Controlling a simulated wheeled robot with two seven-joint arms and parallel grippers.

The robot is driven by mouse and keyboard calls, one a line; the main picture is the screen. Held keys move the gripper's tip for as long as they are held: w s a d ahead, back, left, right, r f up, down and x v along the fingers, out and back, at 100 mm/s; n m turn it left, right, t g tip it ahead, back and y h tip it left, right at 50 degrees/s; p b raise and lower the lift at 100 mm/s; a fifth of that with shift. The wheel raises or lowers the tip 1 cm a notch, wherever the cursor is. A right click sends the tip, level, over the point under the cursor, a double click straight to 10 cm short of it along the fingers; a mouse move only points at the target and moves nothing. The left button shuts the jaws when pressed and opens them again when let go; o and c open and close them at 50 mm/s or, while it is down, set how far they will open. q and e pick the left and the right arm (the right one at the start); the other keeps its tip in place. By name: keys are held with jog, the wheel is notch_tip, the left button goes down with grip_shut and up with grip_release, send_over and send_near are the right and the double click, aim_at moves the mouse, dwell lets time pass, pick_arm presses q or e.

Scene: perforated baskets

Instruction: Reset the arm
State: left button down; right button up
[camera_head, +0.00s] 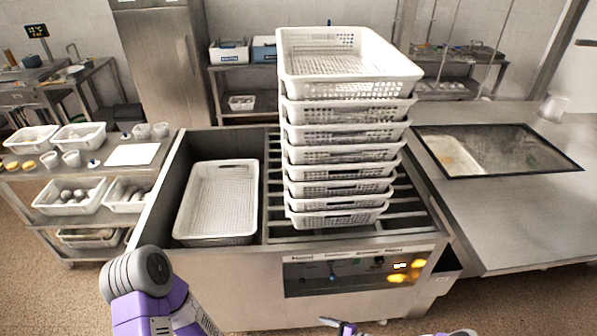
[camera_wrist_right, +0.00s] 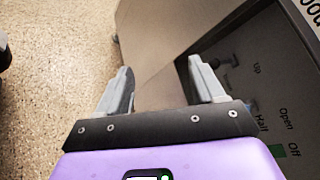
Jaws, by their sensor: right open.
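My right gripper (camera_wrist_right: 160,78) shows in the right wrist view, with its two grey fingers spread apart and nothing between them. It is close to the front of the steel machine, beside its control panel (camera_wrist_right: 262,85). In the head view, only small parts show at the bottom edge, too cut off to read clearly. My left arm's purple and grey link shows at the bottom left of the head view; its gripper is out of frame. A tall stack of white perforated baskets (camera_head: 345,85) stands on the machine's slatted rack.
A single white basket (camera_head: 217,200) lies in the machine's left bay. The machine's front panel (camera_head: 360,272) faces me. A steel counter with a dark-framed basin (camera_head: 497,150) is at right. A shelf table (camera_head: 60,170) with baskets and cups is at left. Speckled floor (camera_wrist_right: 50,60) is open beside the machine.

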jog(key=s+a+r+n+g+h, duration=0.1)
jog(key=s+n+g+h, duration=0.1)
jog(key=s+n+g, duration=0.35)
jog(key=s+a+r+n+g+h, duration=0.1)
jog(key=s+a+n+g+h, duration=0.15)
jog(key=s, duration=0.55)
jog(key=s+d+r+n+t+h+b, duration=0.1)
jog(key=s+d+r+n+h, duration=0.2)
jog(key=r, duration=0.5)
jog(key=shift+s+d+n+t, duration=0.3)
jog(key=shift+s+d+t, duration=0.1)
jog(key=shift+s, duration=0.3)
jog(key=shift+r+h, duration=0.1)
jog(key=shift+h, duration=0.15)
